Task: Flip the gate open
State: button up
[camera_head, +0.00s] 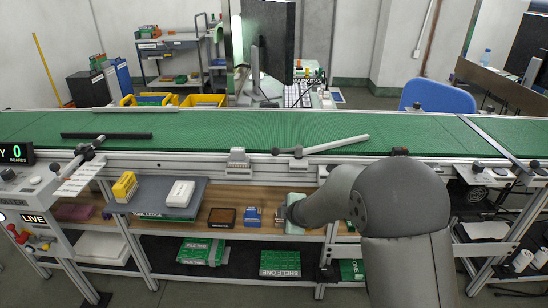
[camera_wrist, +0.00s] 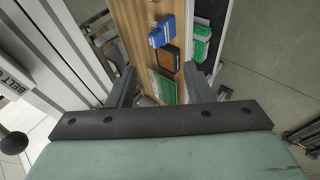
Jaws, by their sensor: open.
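A pale grey bar (camera_head: 336,144) lies at a slant over the green belt, with its pivot at the belt's front rail; it looks like a gate arm. A black bar (camera_head: 106,136) lies along the belt at the left, near another lever-like fitting (camera_head: 86,152). I cannot tell which of them the task calls the gate. My gripper (camera_head: 282,213) is below the belt, in front of the wooden shelf, apart from both bars. In the wrist view my gripper (camera_wrist: 165,93) is open with nothing between its fingers; neither bar can be made out there.
The wooden shelf (camera_head: 263,187) holds a blue box (camera_head: 252,217), a dark tray (camera_head: 222,217) and a white case (camera_head: 180,194) on a grey board. Green boxes (camera_head: 281,263) lie on the shelf below. The green belt (camera_head: 220,126) is mostly clear. A control panel stands at left.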

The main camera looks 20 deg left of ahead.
aim_at(278, 154)
jog(key=d+r+t+y+b, duration=0.15)
jog(key=d+r+y, duration=0.25)
jog(key=r, duration=0.4)
jog(key=d+r+t+y, duration=0.3)
jog(key=r+y, duration=0.1)
jog(key=r, duration=0.4)
jog(key=shift+m+g, duration=0.25)
jog(key=shift+m, duration=0.05)
jog(key=p+x, duration=0.1)
jog(key=x, duration=1.6)
jog(key=shift+s+a+p, duration=0.1)
jog(key=shift+s+p, duration=0.15)
jog(key=shift+p, duration=0.15)
grip_shut()
jog(key=shift+f, duration=0.1)
